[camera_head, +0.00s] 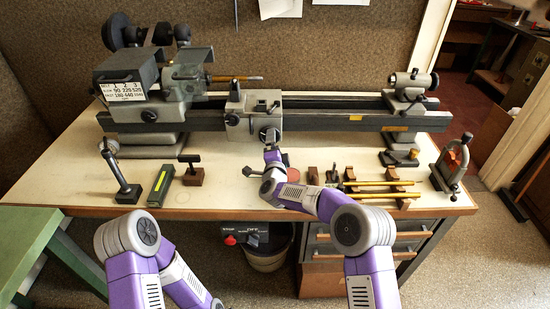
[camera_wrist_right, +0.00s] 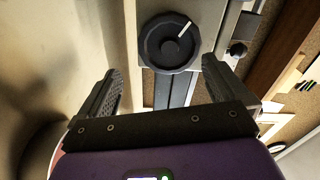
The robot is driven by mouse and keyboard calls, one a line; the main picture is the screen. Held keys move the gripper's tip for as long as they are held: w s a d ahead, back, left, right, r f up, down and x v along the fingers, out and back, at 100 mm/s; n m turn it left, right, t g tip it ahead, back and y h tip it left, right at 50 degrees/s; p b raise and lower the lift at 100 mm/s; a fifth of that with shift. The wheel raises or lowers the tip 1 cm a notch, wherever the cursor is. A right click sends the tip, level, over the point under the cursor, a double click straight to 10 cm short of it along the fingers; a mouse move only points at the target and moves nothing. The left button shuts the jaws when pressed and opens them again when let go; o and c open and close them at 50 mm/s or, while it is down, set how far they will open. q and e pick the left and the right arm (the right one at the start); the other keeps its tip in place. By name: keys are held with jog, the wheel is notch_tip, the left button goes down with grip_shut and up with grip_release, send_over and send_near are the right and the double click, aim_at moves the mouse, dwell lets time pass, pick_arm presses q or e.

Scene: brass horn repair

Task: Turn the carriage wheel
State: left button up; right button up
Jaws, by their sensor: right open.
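The carriage (camera_head: 252,115) sits on the lathe bed near its middle. Its carriage wheel (camera_head: 268,134) is a dark round handwheel on the front face, partly covered by my right gripper in the head view. In the right wrist view the wheel (camera_wrist_right: 168,43) shows whole, with a white mark pointing to the upper right. My right gripper (camera_head: 271,150) is just in front of the wheel. In the right wrist view its two fingers (camera_wrist_right: 162,78) are wide apart and empty, with the wheel ahead between them, not gripped. My left arm is low at the left; its gripper is out of sight.
The headstock (camera_head: 160,85) stands left and the tailstock (camera_head: 405,100) right on the bed. Several brass rods (camera_head: 380,188) lie on wooden rests at the front right. A lever stand (camera_head: 122,180) and small blocks stand front left. The bench top (camera_head: 230,180) is clear between.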

jog(key=s+b, duration=0.2)
jog(key=s, duration=0.4)
jog(key=shift+r, duration=0.2)
jog(key=shift+s, duration=0.1)
dwell(0.3)
jog(key=shift+b, duration=0.4)
jog(key=s, duration=0.7)
jog(key=shift+s+p, duration=0.3)
jog(key=shift+p, duration=0.15)
